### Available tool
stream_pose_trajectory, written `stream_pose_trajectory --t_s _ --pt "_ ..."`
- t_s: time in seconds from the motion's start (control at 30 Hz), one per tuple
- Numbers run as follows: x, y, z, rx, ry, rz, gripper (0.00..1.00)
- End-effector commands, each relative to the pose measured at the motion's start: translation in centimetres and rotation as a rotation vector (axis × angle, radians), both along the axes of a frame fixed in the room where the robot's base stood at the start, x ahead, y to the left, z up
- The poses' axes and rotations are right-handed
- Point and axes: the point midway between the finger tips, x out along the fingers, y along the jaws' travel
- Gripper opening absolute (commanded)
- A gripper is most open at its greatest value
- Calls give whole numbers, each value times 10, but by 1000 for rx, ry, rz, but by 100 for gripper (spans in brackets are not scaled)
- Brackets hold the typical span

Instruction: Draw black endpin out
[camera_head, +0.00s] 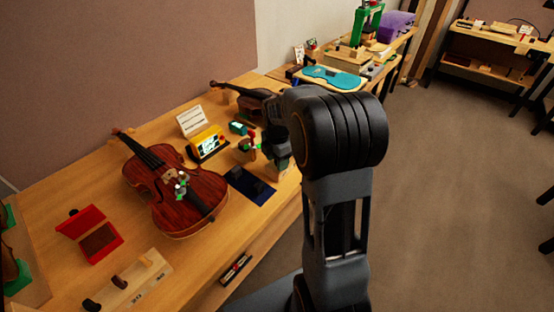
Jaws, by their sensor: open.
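A pale wooden block (128,288) with dark markings lies at the front left of the bench, with short pegs along its upper edge. The lowest peg, a black knob (91,304), looks like the black endpin; it is too small to be sure. A red-brown violin (175,190) lies on the bench to its upper right. My gripper (281,162) points down over the bench's right side, near a dark blue mat (251,186) and well away from the block. It looks open and empty. My own arm hides part of it and the bench behind.
A red open case (91,233) lies left of the violin. A yellow meter (208,143), a white card (192,121) and a small green box (238,128) stand behind it. A second violin (246,98) lies farther back. Bare bench separates the block and violin.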

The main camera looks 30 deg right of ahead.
Motion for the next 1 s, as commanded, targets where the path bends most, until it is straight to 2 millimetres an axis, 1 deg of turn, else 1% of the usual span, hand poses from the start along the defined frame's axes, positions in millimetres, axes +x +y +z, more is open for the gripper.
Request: stream_pose_trajectory --t_s 0.27,0.8,0.83,1.0 --pt "0 0 -1 0 0 0 52" --pt "0 0 0 0 0 0 1" --pt "0 0 0 0 0 0 20" --pt "0 0 -1 0 0 0 3"
